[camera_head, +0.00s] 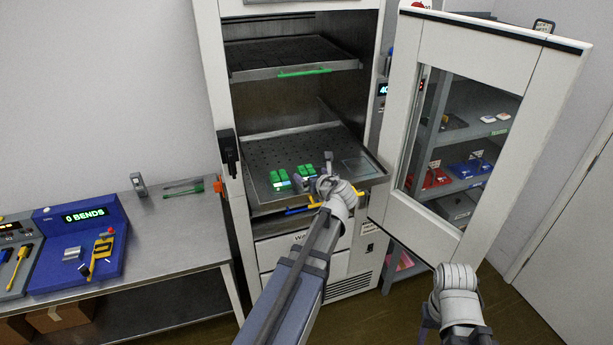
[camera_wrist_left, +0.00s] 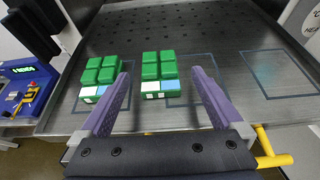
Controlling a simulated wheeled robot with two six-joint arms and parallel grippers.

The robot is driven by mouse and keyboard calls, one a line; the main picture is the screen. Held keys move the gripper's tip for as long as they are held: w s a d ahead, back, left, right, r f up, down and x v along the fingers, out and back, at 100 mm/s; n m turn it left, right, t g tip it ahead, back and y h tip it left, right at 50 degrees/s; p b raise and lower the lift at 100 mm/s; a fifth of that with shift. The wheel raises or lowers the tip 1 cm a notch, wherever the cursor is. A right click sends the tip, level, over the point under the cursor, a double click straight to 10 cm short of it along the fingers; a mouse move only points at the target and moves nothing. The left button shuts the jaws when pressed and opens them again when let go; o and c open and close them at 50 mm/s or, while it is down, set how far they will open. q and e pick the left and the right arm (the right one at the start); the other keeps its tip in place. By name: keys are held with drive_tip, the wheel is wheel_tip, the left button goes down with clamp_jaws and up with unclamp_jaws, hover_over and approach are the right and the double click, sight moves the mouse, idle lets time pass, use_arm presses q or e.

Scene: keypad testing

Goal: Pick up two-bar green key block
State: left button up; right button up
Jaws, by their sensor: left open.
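Two green key blocks stand side by side on the pulled-out perforated tray (camera_head: 285,150) of the cabinet. In the left wrist view, the left block (camera_wrist_left: 100,70) and the right block (camera_wrist_left: 160,68) each have green keys and a white and blue front edge. In the head view they are the left block (camera_head: 280,178) and the right block (camera_head: 307,172). The bar marks are too small to tell apart with certainty. My left gripper (camera_wrist_left: 162,75) is open, its purple fingers on either side of the right block, without visible contact. My right arm shows low at right; its gripper is not visible.
The cabinet's glazed door (camera_head: 470,140) stands open at right. An upper shelf (camera_head: 290,58) with a green handle is above the tray. Outlined areas right of the blocks are empty. A bench (camera_head: 170,235) with a blue device (camera_head: 85,245) stands at left.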

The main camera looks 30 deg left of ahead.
sight(308, 172)
use_arm(q)
drive_tip(key=shift+w+a+f, duration=0.1)
drive_tip(key=shift+w+a, duration=0.05)
drive_tip(key=shift+a, duration=0.05)
drive_tip(key=b+x, duration=0.2)
drive_tip(key=x, duration=0.2)
drive_tip(key=shift+w+a+f, duration=0.1)
drive_tip(key=shift+w+a, duration=0.05)
drive_tip(key=shift+a, duration=0.05)
drive_tip(key=shift+c, duration=0.2)
drive_tip(key=c, duration=1.3)
drive_tip(key=shift+c, duration=0.2)
wheel_tip(308, 172, up, 10)
drive_tip(key=p, duration=1)
